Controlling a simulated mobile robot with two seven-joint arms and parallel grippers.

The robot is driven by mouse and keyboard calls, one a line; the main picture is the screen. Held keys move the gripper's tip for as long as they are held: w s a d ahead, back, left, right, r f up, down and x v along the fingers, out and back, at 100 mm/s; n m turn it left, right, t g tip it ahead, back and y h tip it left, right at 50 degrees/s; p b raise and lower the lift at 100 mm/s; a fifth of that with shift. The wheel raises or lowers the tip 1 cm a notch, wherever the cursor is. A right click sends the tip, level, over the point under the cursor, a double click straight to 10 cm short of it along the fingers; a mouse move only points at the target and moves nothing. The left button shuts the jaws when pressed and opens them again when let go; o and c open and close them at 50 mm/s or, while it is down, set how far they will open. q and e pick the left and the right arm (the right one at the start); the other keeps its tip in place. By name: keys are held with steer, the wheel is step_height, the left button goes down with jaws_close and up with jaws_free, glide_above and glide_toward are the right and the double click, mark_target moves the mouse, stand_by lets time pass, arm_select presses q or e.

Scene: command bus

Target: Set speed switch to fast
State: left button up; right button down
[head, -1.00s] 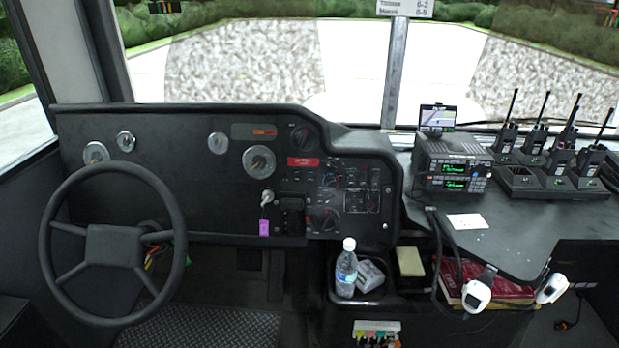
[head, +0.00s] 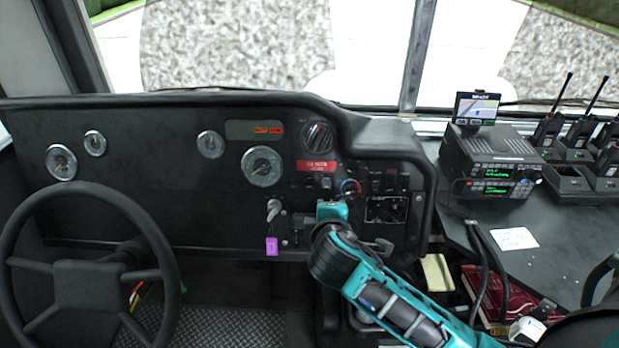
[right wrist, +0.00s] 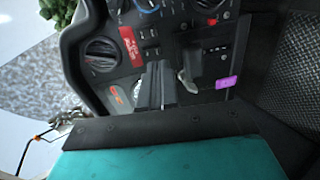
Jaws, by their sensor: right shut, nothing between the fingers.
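The dashboard switch panel (head: 375,185) is in the middle of the head view, with small rocker switches and knobs. No label is readable, so I cannot tell which control is the speed switch. A large black rotary knob (head: 318,137) sits above a red label (head: 318,166); the knob also shows in the right wrist view (right wrist: 103,52). My right gripper (head: 332,211) is in front of the panel, below the red label, and its body hides lower controls. Its dark fingers (right wrist: 156,72) are shut and empty in the right wrist view; I cannot tell whether they touch anything. My left gripper is not in view.
A key (head: 273,209) with a purple tag (head: 271,246) sticks out just left of my right gripper. The steering wheel (head: 165,262) is at the left. A radio unit (head: 490,165) and several handsets stand on the right shelf. The dash front between gauges and key is clear.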

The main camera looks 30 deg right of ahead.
steer(key=shift+w+d+r, duration=0.15)
steer(key=shift+w+r, duration=0.15)
steer(key=shift+r, duration=0.15)
steer(key=shift+f, duration=0.1)
steer(key=b, duration=0.2)
glide_toward(326, 187)
steer(key=x, duration=0.5)
steer(key=shift+w+f, duration=0.1)
steer(key=shift+f, duration=0.1)
steer(key=shift+x, duration=0.8)
steer(key=shift+d, duration=0.1)
